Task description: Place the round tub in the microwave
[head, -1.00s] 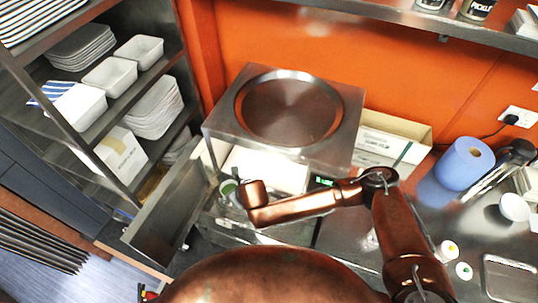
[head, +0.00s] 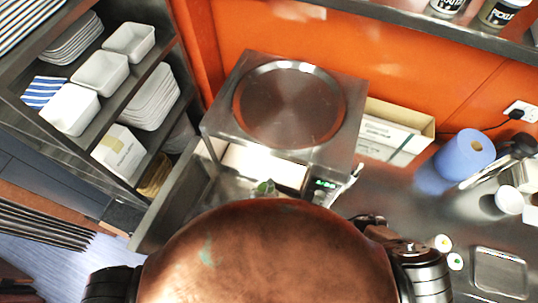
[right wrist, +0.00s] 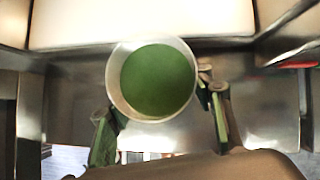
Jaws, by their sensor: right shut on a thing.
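The round tub (right wrist: 158,80) is white-rimmed with green contents, seen from above in the right wrist view. My right gripper (right wrist: 157,102) is shut on it, one finger on each side. In the head view only a small green bit of the tub (head: 264,187) shows at the microwave's front; my body hides the right gripper there. The microwave (head: 215,128) is a steel box with its door (head: 172,208) swung open to the left and a lit green display at its front right. Its pale interior (right wrist: 140,22) lies just beyond the tub. My left gripper is out of view.
A large round steel pan (head: 288,105) lies on top of the microwave. A cardboard box (head: 395,132) and a blue paper roll (head: 464,160) stand to its right. A shelf rack with white dishes (head: 98,72) is at the left.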

